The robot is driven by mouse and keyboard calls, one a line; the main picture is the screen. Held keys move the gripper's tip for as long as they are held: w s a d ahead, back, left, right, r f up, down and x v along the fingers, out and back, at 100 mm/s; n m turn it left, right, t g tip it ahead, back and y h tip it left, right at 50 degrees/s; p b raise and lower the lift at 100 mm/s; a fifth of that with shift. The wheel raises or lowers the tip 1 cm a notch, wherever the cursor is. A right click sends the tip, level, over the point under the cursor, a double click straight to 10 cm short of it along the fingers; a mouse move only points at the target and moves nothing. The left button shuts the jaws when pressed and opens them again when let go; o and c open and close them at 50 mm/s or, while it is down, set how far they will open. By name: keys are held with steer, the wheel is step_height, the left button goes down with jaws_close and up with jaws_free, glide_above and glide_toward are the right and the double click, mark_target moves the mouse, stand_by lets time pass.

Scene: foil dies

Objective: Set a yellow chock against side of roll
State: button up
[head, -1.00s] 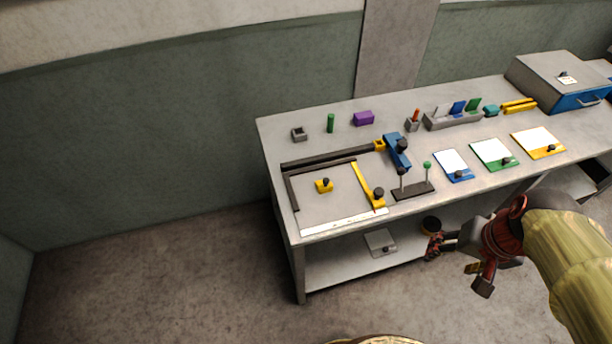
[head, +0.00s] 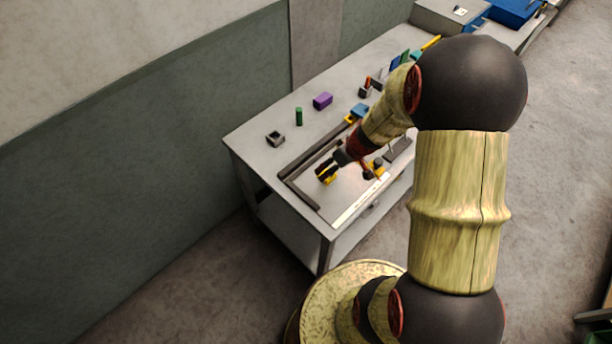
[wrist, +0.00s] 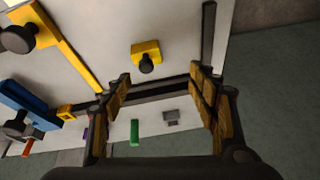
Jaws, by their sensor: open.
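The yellow chock (wrist: 146,52) is a small yellow block with a black knob. It lies on the bench panel inside the dark corner rails, and in the head view it shows partly (head: 329,181) under my gripper. My gripper (wrist: 160,80) is open and empty, with its fingers spread and the chock beyond the fingertips, apart from them. In the head view my gripper (head: 331,167) is just above the chock and hides part of it. I cannot make out a roll for certain in either view.
Dark rails (wrist: 207,45) border the panel. A yellow bar (wrist: 78,62) with a black knob and a blue clamp piece (wrist: 27,103) are beside the chock. A green cylinder (head: 299,116), a grey square holder (head: 275,139) and a purple block (head: 323,100) stand behind the rails.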

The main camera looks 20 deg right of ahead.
steer(key=f, duration=0.2)
steer(key=w+f+n, duration=0.1)
steer(key=f, duration=0.1)
steer(key=w+d+f+n+b, duration=0.1)
steer(key=f, duration=0.1)
steer(key=shift+w+d+f, duration=0.1)
steer(key=shift+f, duration=0.25)
steer(key=shift+w+f, duration=0.2)
steer(key=shift+f, duration=0.2)
steer(key=c, duration=0.3)
steer(key=c, duration=1.1)
steer(key=shift+r, duration=0.1)
